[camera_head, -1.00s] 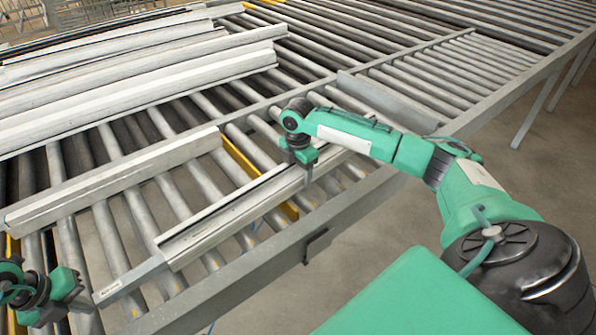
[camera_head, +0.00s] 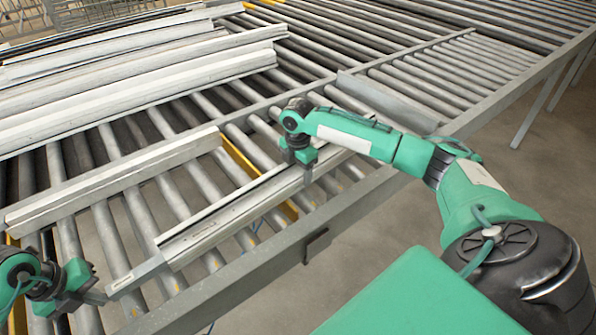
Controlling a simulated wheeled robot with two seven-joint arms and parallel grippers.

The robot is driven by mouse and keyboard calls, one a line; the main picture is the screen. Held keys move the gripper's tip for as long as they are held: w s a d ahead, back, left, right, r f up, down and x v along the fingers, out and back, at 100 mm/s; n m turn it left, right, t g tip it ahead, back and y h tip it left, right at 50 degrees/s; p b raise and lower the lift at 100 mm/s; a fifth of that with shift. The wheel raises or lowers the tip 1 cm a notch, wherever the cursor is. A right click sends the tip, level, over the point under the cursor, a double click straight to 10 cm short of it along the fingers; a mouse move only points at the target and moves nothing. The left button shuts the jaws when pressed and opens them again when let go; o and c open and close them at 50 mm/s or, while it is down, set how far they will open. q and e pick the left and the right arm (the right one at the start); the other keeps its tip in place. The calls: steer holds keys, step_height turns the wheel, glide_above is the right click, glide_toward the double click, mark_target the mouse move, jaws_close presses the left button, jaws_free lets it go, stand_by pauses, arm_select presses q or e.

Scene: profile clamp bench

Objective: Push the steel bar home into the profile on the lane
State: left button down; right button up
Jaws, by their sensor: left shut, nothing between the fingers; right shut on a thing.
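The pale profile (camera_head: 215,228) lies along the roller lane, running from lower left to upper right. The steel bar (camera_head: 136,277) sticks out of its lower-left end, in line with it; the rest of the bar is hidden inside the profile. My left gripper (camera_head: 100,297) is shut and empty. Its tips are at the outer end of the bar, and they look to touch it. My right gripper (camera_head: 307,172) is shut on the profile towards its upper-right part.
A second pale profile (camera_head: 115,182) lies on the rollers behind, parallel to the first. Several long profiles (camera_head: 130,85) are stacked at the upper left. The lane's side rail (camera_head: 255,279) runs along the front. Yellow strips (camera_head: 237,158) show between rollers.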

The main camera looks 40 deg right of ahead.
mark_target(153, 267)
arm_select(q)
steer(key=shift+w+d, duration=0.15)
steer(key=shift+d, duration=2.4)
arm_select(e)
steer(key=shift+r, duration=0.1)
arm_select(q)
steer(key=shift+w+d, duration=0.15)
steer(key=shift+d, duration=1.35)
steer(key=shift+w+d, duration=0.1)
steer(key=shift+d, duration=1.55)
steer(key=shift+d, duration=1.15)
steer(key=shift+a, duration=0.8)
steer(key=v, duration=1)
steer(key=shift+d, duration=0.25)
arm_select(e)
steer(key=o, duration=1.8)
